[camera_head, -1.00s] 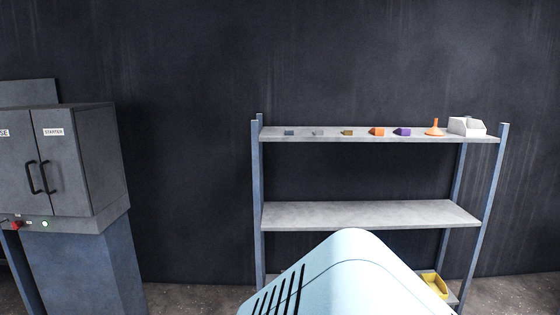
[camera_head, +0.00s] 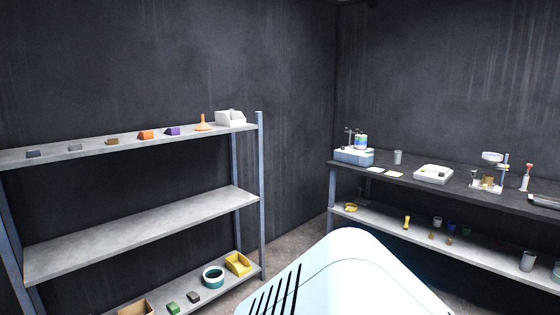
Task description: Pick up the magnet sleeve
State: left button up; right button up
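I cannot make out for sure which thing is the magnet sleeve; everything on the shelves is small and far off. On the dark bench (camera_head: 465,187) at the right stand a grey cylinder (camera_head: 397,157) and a white tray (camera_head: 433,173) with small dark things in it. The shelf under the bench holds a small yellow upright thing (camera_head: 407,222), several small cups and a grey cylinder (camera_head: 527,261). Neither of my grippers is in view.
A grey rack (camera_head: 140,233) stands at the left, with small coloured blocks, an orange funnel (camera_head: 202,123) and a white bin (camera_head: 230,118) on top. Its low shelf holds a teal ring (camera_head: 213,277) and a yellow bin (camera_head: 238,263). Floor shows between rack and bench.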

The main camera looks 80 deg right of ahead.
aim_at(525, 181)
jog(key=z, duration=4.25)
jog(key=i+z, duration=0.25)
jog(key=i, duration=2.65)
